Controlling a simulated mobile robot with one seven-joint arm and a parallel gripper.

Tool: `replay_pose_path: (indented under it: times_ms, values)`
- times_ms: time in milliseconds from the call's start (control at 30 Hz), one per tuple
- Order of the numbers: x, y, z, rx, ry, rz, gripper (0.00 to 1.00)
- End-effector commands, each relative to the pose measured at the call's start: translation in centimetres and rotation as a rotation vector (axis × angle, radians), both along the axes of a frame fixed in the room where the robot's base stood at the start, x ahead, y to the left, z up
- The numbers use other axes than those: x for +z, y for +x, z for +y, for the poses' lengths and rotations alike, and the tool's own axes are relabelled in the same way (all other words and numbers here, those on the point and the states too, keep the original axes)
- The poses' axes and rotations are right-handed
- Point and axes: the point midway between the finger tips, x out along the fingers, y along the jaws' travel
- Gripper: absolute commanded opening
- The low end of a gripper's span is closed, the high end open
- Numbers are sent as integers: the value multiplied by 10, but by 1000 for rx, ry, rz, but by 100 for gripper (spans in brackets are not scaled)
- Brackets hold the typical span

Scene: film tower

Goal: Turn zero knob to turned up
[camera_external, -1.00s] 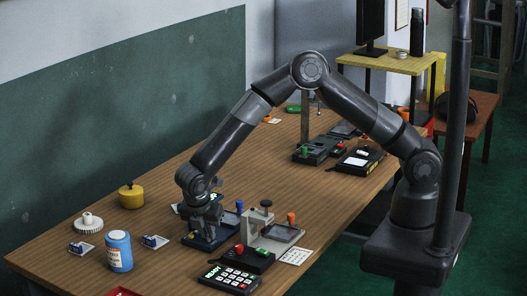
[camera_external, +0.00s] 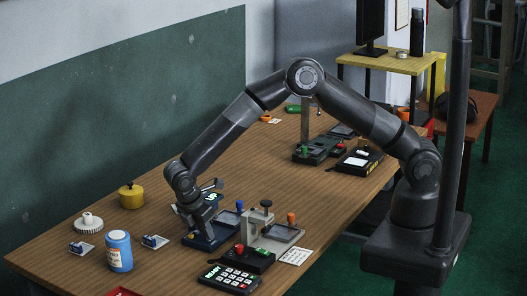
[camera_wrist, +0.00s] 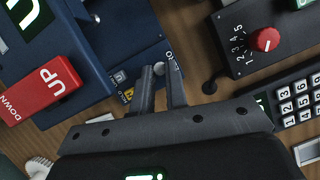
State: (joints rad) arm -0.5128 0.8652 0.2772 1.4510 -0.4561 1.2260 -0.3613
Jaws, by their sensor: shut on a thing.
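The zero knob (camera_wrist: 159,69) is a small grey round knob at the edge of the dark blue device (camera_wrist: 120,45) in the wrist view, beside a partly covered white label. My gripper (camera_wrist: 161,76) has its two fingertips on either side of the knob and is shut on it. In the external view my gripper (camera_external: 203,238) reaches down, tilted, to the blue device (camera_external: 190,242) and hides the knob. A red plate marked UP and DOWN (camera_wrist: 45,92) lies on the device at left in the wrist view. The knob's pointing direction cannot be told.
A black box with a red knob (camera_wrist: 265,39) and a keypad (camera_wrist: 298,101) stand close right. A grey stand (camera_external: 268,230) with an orange-knobbed pad is right of the device. A blue jar (camera_external: 118,251) and yellow pot (camera_external: 131,196) stand left. Bare wood lies between.

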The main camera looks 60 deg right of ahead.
Motion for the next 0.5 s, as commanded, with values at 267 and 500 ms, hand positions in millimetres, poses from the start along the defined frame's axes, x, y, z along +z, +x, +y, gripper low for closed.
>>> replay_pose_path:
  times_ms: [267,500]
  values:
    - [1,0,1,1,3,-1,15]
    - [0,0,0,1,1,-1,34]
